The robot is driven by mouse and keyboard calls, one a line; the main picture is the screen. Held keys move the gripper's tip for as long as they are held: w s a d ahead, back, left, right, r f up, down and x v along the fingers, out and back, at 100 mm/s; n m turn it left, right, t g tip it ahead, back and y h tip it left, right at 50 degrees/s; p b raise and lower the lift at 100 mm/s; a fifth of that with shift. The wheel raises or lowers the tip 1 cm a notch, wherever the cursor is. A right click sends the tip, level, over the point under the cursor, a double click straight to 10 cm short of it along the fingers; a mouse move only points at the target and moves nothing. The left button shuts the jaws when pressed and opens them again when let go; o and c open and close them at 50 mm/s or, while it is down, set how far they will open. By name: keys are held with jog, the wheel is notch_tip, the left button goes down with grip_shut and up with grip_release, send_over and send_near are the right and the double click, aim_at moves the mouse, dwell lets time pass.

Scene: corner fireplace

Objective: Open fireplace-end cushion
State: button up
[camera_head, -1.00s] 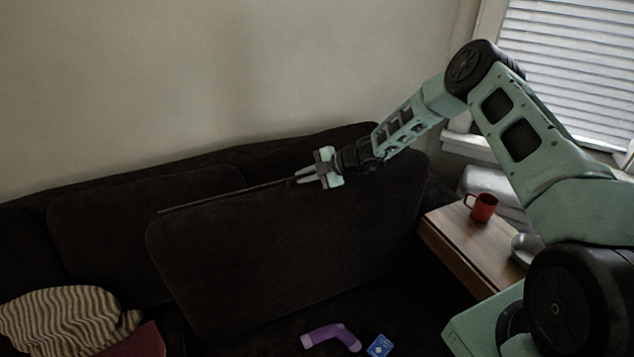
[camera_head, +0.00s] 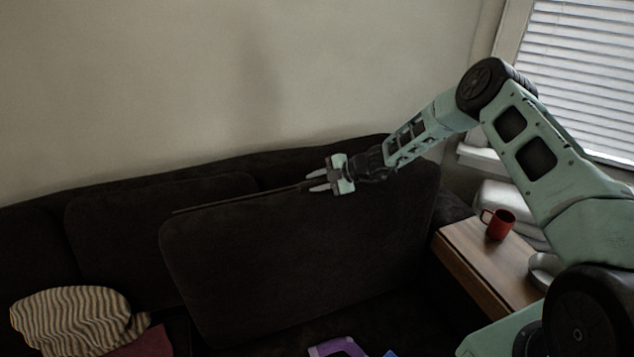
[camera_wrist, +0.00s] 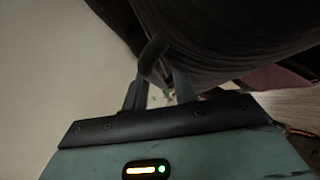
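The dark brown fireplace-end cushion (camera_head: 290,260) is the large one at the right of the sofa in the head view. It stands tilted up against the sofa back. A thin dark strip (camera_head: 235,198) runs along its top edge. My gripper (camera_head: 318,181) is at that top edge, fingers pointing left, with the strip running between them. In the wrist view the two fingers (camera_wrist: 158,85) are apart, with a dark curved strip (camera_wrist: 154,52) between their tips. I cannot tell whether both fingers press on it. The cushion's lower edge is in deep shadow.
A striped pillow (camera_head: 72,320) lies at the lower left. A purple object (camera_head: 338,348) lies on the seat at the bottom edge. A wooden side table (camera_head: 478,262) with a red mug (camera_head: 499,223) stands at the right. The wall behind is bare.

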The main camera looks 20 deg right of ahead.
jog(key=shift+s+f, duration=0.2)
jog(key=b+v, duration=0.3)
jog(key=v, duration=1.4)
jog(key=shift+r, duration=0.35)
jog(key=shift+d, duration=0.1)
